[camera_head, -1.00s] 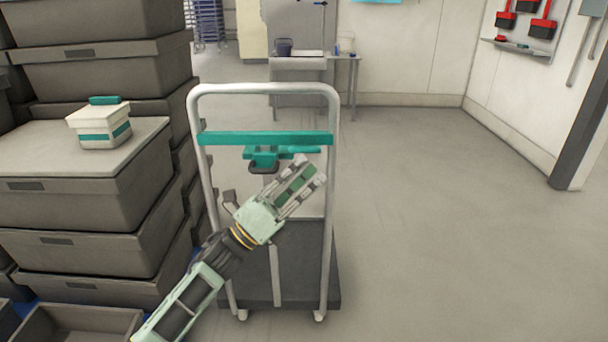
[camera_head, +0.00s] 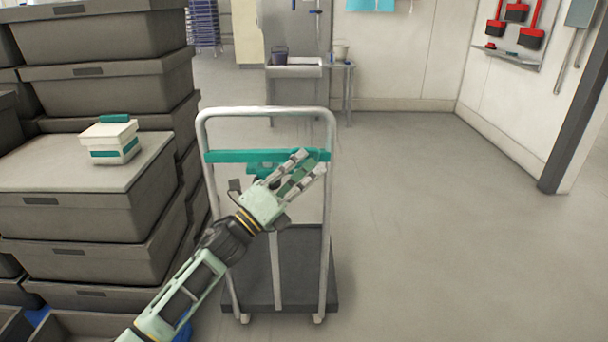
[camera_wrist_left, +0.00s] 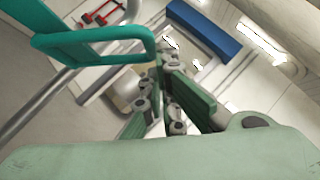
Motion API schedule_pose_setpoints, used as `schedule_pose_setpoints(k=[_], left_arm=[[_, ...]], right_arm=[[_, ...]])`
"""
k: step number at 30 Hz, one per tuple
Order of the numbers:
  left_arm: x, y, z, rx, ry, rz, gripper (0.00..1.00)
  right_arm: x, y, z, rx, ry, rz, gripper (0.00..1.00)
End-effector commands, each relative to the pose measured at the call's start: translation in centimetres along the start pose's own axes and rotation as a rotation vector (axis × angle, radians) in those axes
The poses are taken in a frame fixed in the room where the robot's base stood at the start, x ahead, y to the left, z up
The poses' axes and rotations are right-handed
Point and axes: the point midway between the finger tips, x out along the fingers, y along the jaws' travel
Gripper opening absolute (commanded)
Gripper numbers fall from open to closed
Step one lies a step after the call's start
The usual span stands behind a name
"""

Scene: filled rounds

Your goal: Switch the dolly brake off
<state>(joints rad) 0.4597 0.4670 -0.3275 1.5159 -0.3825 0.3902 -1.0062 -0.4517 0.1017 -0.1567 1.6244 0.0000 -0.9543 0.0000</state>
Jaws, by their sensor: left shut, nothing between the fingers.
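The dolly is a grey platform cart (camera_head: 240,270) with a tall tubular handle (camera_head: 265,111) and a teal crossbar (camera_head: 228,156). A teal brake part (camera_head: 258,168) sits just below the crossbar, partly hidden behind my left gripper. My left gripper (camera_head: 312,161) is shut and empty, in front of the crossbar's right half and pointing up to the right. In the left wrist view a teal bar with a rounded end (camera_wrist_left: 95,45) is close beside the fingers; I cannot tell whether they touch it. My right gripper is not in view.
Stacked grey crates (camera_head: 85,215) stand close on the dolly's left, with a white and teal tub (camera_head: 110,142) on one. A small table (camera_head: 345,68) and a sink (camera_head: 294,70) are at the back. The floor (camera_head: 430,240) to the right is clear.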

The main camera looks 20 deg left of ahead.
Motion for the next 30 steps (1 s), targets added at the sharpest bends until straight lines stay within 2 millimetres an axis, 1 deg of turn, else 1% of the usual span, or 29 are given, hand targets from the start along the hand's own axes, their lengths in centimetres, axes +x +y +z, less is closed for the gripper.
schedule_pose_setpoints(k=[1, 4, 10, 15, 30], left_arm=[[0.8, -0.3, 0.6, 0.0, -0.001, -0.002, 0.0], [1.9, -0.5, 1.6, 0.002, -0.001, -0.003, 0.0], [3.5, -0.7, 3.2, 0.003, -0.001, -0.002, 0.0], [3.9, -0.7, 3.5, 0.0, 0.0, -0.001, 0.0], [3.9, -0.7, 3.5, 0.0, 0.0, 0.0, 0.0]], right_arm=[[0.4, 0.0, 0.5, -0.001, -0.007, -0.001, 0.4], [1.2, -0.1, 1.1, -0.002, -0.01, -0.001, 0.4], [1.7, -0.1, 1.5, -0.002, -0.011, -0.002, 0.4], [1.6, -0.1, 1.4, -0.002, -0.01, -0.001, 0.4], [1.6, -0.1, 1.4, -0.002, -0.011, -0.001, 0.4]])
